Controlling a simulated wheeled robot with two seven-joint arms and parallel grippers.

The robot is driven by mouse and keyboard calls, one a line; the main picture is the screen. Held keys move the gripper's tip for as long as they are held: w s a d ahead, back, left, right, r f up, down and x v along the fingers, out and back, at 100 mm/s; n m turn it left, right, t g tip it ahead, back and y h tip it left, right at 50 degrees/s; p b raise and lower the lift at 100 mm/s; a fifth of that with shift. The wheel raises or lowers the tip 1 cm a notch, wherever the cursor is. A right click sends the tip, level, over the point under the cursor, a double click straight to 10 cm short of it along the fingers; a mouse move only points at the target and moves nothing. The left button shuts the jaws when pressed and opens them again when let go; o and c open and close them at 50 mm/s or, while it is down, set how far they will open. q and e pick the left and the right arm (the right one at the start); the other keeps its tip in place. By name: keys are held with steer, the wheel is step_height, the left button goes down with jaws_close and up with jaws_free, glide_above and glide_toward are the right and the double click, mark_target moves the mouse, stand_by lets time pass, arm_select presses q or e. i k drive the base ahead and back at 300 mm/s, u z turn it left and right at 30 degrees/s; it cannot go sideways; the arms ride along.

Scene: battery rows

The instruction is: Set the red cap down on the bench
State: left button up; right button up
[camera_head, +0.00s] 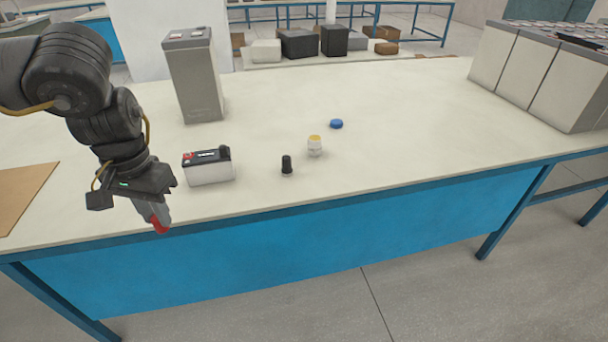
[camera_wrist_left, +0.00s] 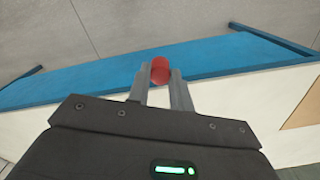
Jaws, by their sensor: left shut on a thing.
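The red cap (camera_head: 160,226) is held between the fingertips of my left gripper (camera_head: 153,216), which is shut on it. In the head view the cap is at the front edge of the bench (camera_head: 400,155), in front of the blue panel. I cannot tell its exact height above the top. In the left wrist view the red cap (camera_wrist_left: 160,70) sits between the two grey fingers (camera_wrist_left: 160,85), with the blue bench edge behind it. My right gripper is in neither view.
A black and white battery (camera_head: 208,168) stands right of my left gripper, with a tall grey cell (camera_head: 195,85) behind. A black-capped item (camera_head: 287,165), a yellow-topped jar (camera_head: 315,147) and a blue cap (camera_head: 336,124) stand mid-bench. A brown board (camera_head: 22,193) lies at left. The front right is clear.

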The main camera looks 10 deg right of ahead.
mark_target(243, 142)
steer(key=z, duration=0.3)
steer(key=k, duration=0.7)
steer(key=u, duration=0.45)
steer(key=i, duration=0.65)
steer(key=u, duration=0.8)
steer(key=i, duration=0.7)
steer(key=z, duration=0.5)
steer(key=i, duration=0.8)
steer(key=z, duration=0.75)
